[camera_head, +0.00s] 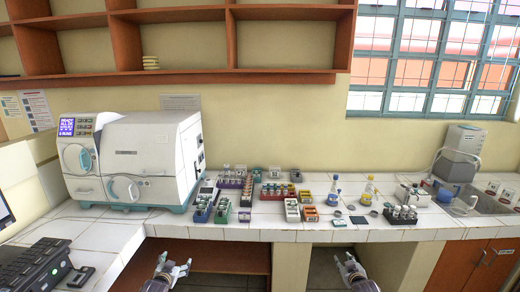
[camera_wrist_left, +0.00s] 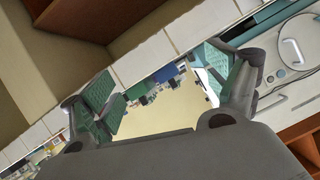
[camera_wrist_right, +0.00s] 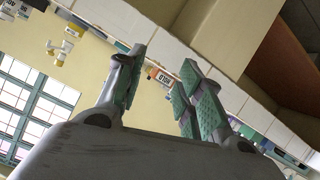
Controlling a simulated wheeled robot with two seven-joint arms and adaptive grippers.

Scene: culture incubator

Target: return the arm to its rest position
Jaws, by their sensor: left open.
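My left gripper (camera_head: 178,266) is in front of the counter's front edge, at the lower left of the head view. Its fingers are apart and empty, and in the left wrist view its two green-padded fingers (camera_wrist_left: 160,88) stand wide apart. My right gripper (camera_head: 347,262) is in front of the counter, right of centre in the head view. In the right wrist view its fingers (camera_wrist_right: 158,78) are apart with nothing between them. Neither gripper touches anything that I can see.
The white-tiled counter (camera_head: 270,233) carries a white incubator (camera_head: 150,160) at the left, several tube racks (camera_head: 292,209) in the middle and a sink (camera_head: 495,204) at the right. A black keyboard (camera_head: 35,268) is at lower left. Open space lies below the counter.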

